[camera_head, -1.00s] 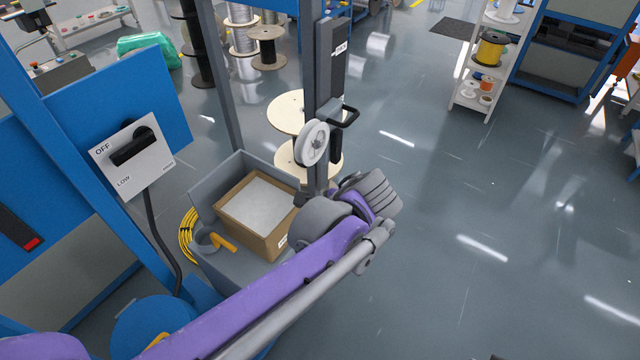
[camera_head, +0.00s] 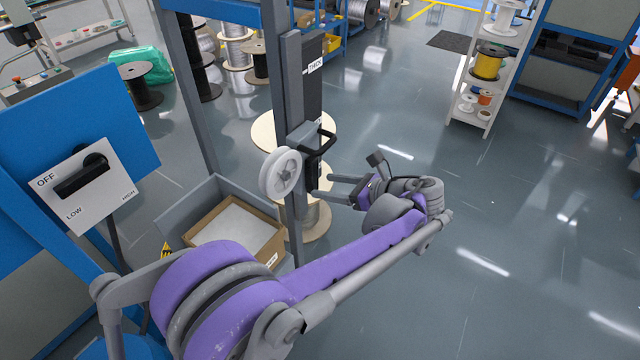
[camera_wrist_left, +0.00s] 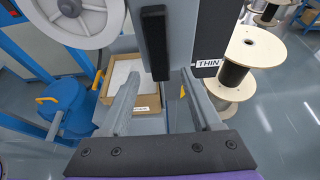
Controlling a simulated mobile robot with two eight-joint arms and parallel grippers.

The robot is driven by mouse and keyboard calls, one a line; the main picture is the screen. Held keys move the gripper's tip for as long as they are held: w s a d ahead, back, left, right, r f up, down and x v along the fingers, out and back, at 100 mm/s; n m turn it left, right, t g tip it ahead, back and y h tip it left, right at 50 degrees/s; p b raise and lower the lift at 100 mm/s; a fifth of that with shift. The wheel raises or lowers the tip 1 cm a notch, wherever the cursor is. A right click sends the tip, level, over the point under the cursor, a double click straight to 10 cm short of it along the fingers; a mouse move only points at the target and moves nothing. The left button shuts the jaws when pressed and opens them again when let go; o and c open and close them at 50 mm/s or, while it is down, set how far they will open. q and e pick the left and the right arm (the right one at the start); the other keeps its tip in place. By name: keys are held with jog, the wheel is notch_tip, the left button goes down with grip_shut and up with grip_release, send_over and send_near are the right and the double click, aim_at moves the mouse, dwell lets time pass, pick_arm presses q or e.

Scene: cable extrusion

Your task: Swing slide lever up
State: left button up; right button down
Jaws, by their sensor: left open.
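The slide lever is a black handle (camera_head: 318,146) on a dark slide block on the upright grey post (camera_head: 290,110), beside a white pulley wheel (camera_head: 281,172). A label reading THICK (camera_head: 316,66) sits above it on the post. My left gripper (camera_head: 325,187) is open, just right of the post and slightly below the handle, its fingers pointing at the post. In the left wrist view, the black handle bar (camera_wrist_left: 155,42) stands upright ahead, in line with the gap between the open fingers (camera_wrist_left: 158,100). Nothing is visibly gripped. My right gripper is out of view.
A cardboard box (camera_head: 240,232) sits in a grey bin left of the post. A switch panel (camera_head: 86,186) is on the blue cabinet at left. Large wooden spools (camera_head: 312,218) stand behind the post. The floor (camera_head: 500,220) at right is clear.

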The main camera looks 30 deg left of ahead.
aim_at(316, 184)
pick_arm(q)
jog(key=shift+x, duration=1.55)
jog(key=shift+c, duration=0.3)
grip_shut()
